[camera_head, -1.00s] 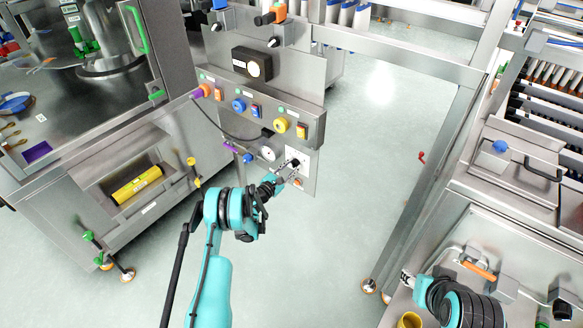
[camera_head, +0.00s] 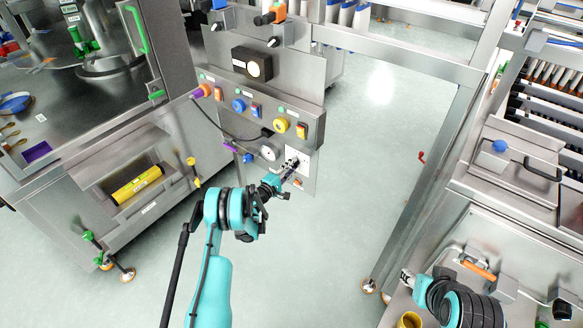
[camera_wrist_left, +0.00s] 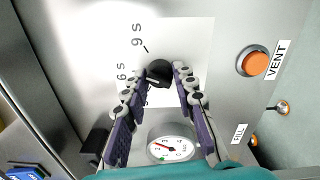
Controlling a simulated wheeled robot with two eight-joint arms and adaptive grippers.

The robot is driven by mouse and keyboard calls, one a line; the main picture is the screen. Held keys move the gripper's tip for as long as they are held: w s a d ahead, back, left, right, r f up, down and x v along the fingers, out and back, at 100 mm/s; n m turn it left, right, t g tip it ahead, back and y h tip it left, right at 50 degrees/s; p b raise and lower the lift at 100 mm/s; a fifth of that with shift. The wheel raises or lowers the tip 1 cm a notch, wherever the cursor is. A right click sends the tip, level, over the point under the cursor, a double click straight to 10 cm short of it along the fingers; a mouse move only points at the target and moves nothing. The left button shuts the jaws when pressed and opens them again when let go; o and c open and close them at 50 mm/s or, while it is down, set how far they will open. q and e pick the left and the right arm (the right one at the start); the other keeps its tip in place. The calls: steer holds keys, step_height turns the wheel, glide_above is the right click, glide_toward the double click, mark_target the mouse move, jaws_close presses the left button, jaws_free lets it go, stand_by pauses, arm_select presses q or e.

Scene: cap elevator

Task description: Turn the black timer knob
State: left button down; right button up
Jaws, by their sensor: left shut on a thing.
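The black timer knob (camera_wrist_left: 159,73) sits on a white plate with time marks in the left wrist view. In the head view the plate (camera_head: 304,153) is low on the grey control panel, and the knob is mostly hidden by the fingers. My left gripper (camera_head: 290,168) reaches the plate from below left. In the left wrist view its two purple-padded fingers (camera_wrist_left: 165,76) are on either side of the knob, shut on it with their tips. My right arm shows at the lower right of the head view; its small end (camera_head: 406,277) does not show the jaw state.
A pressure gauge (camera_wrist_left: 172,145) and an orange VENT button (camera_wrist_left: 256,63) are close to the fingers. Above are a yellow button (camera_head: 281,125), a blue button (camera_head: 239,105) and a dark cable (camera_head: 220,132). Open floor (camera_head: 345,240) lies right of the panel.

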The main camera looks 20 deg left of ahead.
arm_select(q)
steer(key=shift+m, duration=3.7)
steer(key=c, duration=1.2)
jaws_free()
steer(key=shift+f, duration=0.1)
steer(key=v, duration=0.7)
steer(key=shift+s, duration=0.25)
